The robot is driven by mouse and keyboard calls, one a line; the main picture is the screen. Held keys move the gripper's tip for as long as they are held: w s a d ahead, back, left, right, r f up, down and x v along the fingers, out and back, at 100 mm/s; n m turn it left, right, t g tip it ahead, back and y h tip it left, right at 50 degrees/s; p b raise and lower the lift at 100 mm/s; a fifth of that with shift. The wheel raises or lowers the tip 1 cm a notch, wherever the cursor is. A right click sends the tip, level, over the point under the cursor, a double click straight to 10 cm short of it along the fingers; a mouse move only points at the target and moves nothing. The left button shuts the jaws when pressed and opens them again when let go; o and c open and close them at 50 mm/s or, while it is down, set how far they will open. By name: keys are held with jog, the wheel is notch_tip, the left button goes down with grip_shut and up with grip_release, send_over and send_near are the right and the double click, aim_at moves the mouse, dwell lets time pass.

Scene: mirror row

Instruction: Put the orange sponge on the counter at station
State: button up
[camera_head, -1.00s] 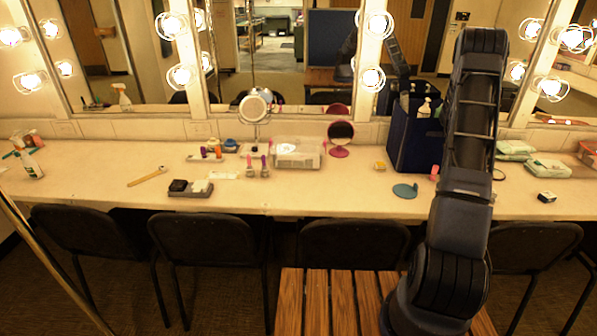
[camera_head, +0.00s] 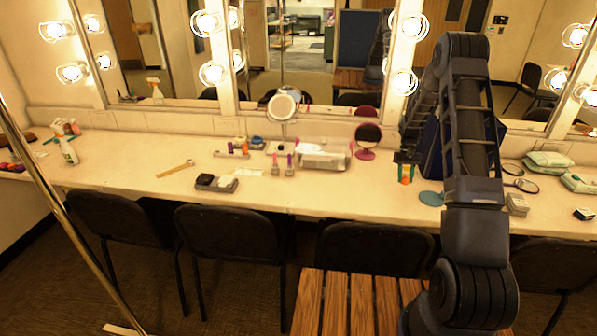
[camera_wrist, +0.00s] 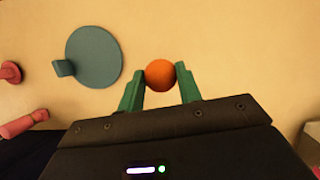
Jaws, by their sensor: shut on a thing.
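My gripper (camera_head: 405,167), with green fingers, is over the counter (camera_head: 125,165), between the round pink mirror and the teal disc. It also shows in the wrist view (camera_wrist: 160,88), shut on a rounded orange thing, which I take for the orange sponge (camera_wrist: 160,74). In the head view the orange sponge (camera_head: 406,180) shows between the fingers, low over the counter. I cannot tell whether it touches the surface.
The teal disc (camera_head: 431,198) lies beside my gripper and shows in the wrist view (camera_wrist: 94,56). A pink mirror (camera_head: 367,138) and a clear box (camera_head: 322,155) stand left of it. A dark blue bag (camera_head: 430,150) is partly behind my arm. Chairs line the front; bare counter lies at left.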

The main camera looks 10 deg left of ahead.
jog(key=shift+n, duration=0.4)
jog(key=a, duration=0.2)
jog(key=w+a, duration=0.1)
jog(key=a, duration=0.2)
jog(key=shift+w+a+r, duration=0.1)
jog(key=shift+a+r, duration=0.05)
jog(key=shift+a, duration=0.1)
jog(key=w+a+r+n+t+h, duration=0.1)
jog(key=w+a+r+n+h, duration=0.15)
jog(key=a+n, duration=0.8)
notch_tip(320, 180, up, 12)
jog(key=n+t+y, duration=0.2)
jog(key=n+t, duration=0.6)
jog(key=n, duration=1.3)
send_over(251, 192)
jog(key=s, duration=0.1)
jog(key=f, duration=1.9)
jog(key=shift+a+f, duration=0.15)
jog(key=shift+a, duration=0.15)
jog(key=shift+f, duration=0.1)
jog(key=o, duration=0.9)
jog(key=shift+o, duration=0.2)
